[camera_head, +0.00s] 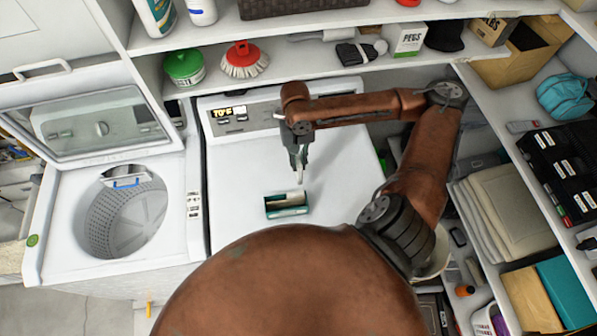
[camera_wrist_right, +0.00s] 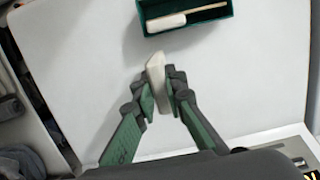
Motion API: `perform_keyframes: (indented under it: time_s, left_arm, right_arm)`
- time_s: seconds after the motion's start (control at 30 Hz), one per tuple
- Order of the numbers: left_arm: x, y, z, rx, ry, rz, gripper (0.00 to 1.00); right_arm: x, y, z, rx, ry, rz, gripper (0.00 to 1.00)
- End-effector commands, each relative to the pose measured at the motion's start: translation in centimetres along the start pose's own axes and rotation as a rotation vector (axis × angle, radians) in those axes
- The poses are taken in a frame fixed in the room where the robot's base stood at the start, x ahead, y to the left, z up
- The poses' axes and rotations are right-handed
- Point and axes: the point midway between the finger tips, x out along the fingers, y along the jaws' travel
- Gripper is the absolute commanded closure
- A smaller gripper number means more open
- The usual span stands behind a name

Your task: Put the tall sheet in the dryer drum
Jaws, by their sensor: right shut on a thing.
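My right gripper (camera_head: 299,165) is shut on a small off-white piece, which I take to be the tall sheet (camera_wrist_right: 156,72), above the white machine top (camera_head: 235,175). In the right wrist view the piece stands up between the fingertips (camera_wrist_right: 160,95). A teal open box (camera_head: 287,211) lies on the machine top just in front of the gripper; the right wrist view shows a white item (camera_wrist_right: 165,22) with a pale stick inside it. An open perforated drum (camera_head: 95,222) is in the left machine, its glass lid (camera_head: 90,130) raised. My left gripper is not in view.
A shelf above holds a green-lidded tub (camera_head: 184,66), a red brush (camera_head: 244,60) and a pegs box (camera_head: 406,39). Right shelves hold folded cloths (camera_head: 510,215) and a black case (camera_head: 565,165). The machine top around the teal box is mostly clear.

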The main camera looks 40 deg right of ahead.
Motion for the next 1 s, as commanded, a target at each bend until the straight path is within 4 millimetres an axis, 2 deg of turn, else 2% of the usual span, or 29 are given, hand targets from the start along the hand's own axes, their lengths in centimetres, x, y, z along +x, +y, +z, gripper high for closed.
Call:
perform_keyframes:
  time_s: [0.03,0.27,0.5,0.87,0.9,1.0]
  left_arm:
    - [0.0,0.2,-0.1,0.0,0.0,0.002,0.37]
    - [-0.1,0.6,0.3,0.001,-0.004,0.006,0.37]
    - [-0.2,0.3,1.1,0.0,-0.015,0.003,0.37]
    - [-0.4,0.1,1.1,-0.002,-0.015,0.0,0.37]
    - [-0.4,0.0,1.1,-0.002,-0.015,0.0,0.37]
    - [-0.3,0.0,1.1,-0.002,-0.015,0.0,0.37]
  right_arm:
    - [0.9,0.0,0.0,0.0,-0.004,0.0,1.0]
    - [2.7,0.0,-0.4,-0.001,-0.001,0.001,1.0]
    - [5.6,-0.1,-0.8,-0.002,-0.001,0.0,1.0]
    - [5.9,0.0,-0.9,-0.002,0.0,0.0,1.0]
    - [5.9,0.0,-0.9,-0.002,0.001,0.0,0.86]
    - [5.9,0.0,-0.9,-0.002,0.001,0.0,0.8]
